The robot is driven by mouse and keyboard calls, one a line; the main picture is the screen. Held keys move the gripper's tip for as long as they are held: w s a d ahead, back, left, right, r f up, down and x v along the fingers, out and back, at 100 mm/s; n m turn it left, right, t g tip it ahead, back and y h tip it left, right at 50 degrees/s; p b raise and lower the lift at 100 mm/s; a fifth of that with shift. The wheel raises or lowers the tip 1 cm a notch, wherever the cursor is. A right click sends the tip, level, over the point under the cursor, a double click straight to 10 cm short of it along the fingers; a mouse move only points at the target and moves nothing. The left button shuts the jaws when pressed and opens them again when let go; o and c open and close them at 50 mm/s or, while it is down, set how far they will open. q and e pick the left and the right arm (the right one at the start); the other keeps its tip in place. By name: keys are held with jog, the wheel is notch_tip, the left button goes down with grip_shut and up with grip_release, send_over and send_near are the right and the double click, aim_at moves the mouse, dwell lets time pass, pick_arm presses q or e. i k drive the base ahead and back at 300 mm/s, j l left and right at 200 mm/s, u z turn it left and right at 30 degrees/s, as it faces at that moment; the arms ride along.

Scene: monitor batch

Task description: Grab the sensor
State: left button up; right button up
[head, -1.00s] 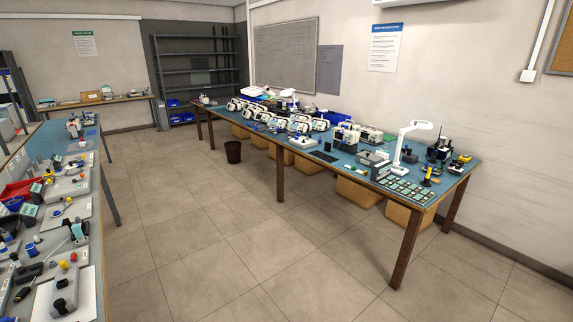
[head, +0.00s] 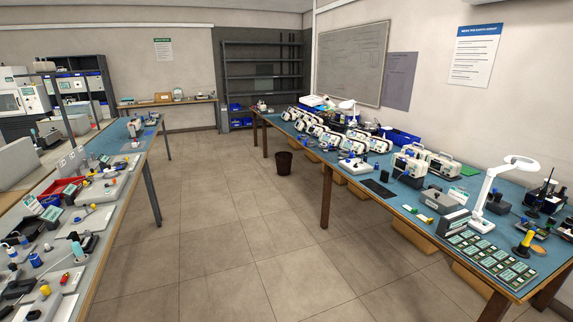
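I cannot pick out a sensor for certain; the small items on the benches are too small to tell apart. The right bench (head: 410,207) holds a row of white monitors (head: 322,135), with a few more monitors (head: 411,164) nearer to me. The left bench (head: 112,205) holds several grey boards with small devices, cables and coloured caps. Neither of my grippers shows in the head view.
A tiled floor aisle (head: 225,225) lies clear between the benches. A dark waste bin (head: 284,163) stands beside the right bench. A white magnifier lamp (head: 497,190) and green circuit boards (head: 490,258) are at its near end. A shelf rack (head: 262,80) stands at the back.

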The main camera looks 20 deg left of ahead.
aim_at(87, 234)
jog(key=i+j+u, duration=0.2)
jog(key=u, duration=0.25)
jog(key=i+u, duration=0.85)
jog(key=i+l+u, duration=0.15)
jog(key=i+u, duration=0.15)
jog(key=u, duration=0.15)
jog(key=i+l+u, duration=0.25)
jog(key=u, duration=0.2)
